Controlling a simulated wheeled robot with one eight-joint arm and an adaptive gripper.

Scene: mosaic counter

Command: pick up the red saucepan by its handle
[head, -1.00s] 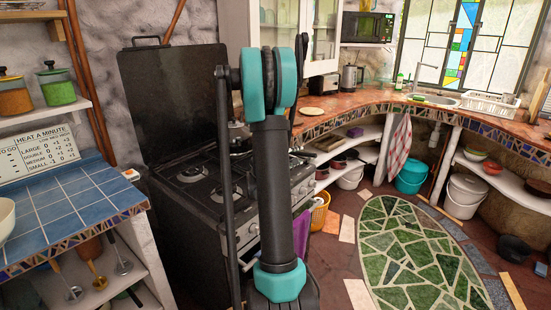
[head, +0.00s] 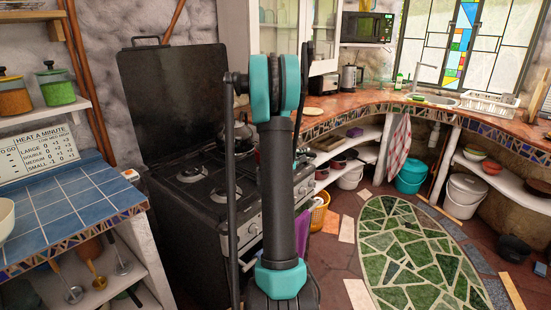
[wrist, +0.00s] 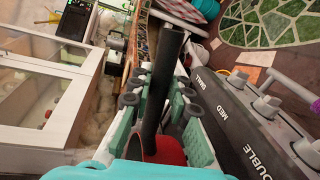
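The red saucepan shows only in part in the wrist view: a small red patch of its body (wrist: 171,150) close to my gripper's base, with a long black handle (wrist: 160,90) rising from it. My gripper (wrist: 163,95) has its teal and black fingers on both sides of that handle. The handle sticks out past the fingers. Whether the fingers press on it or leave a narrow gap is not clear. In the head view my own arm hides the gripper and the saucepan over the stove.
The black stove (head: 185,215) has its lid raised behind it. A kettle (head: 238,137) stands at its back. The stove's labelled knob panel (wrist: 255,120) is close on the right in the wrist view. A blue-tiled counter (head: 70,205) is at left. White cabinet doors (wrist: 45,85) are at left in the wrist view.

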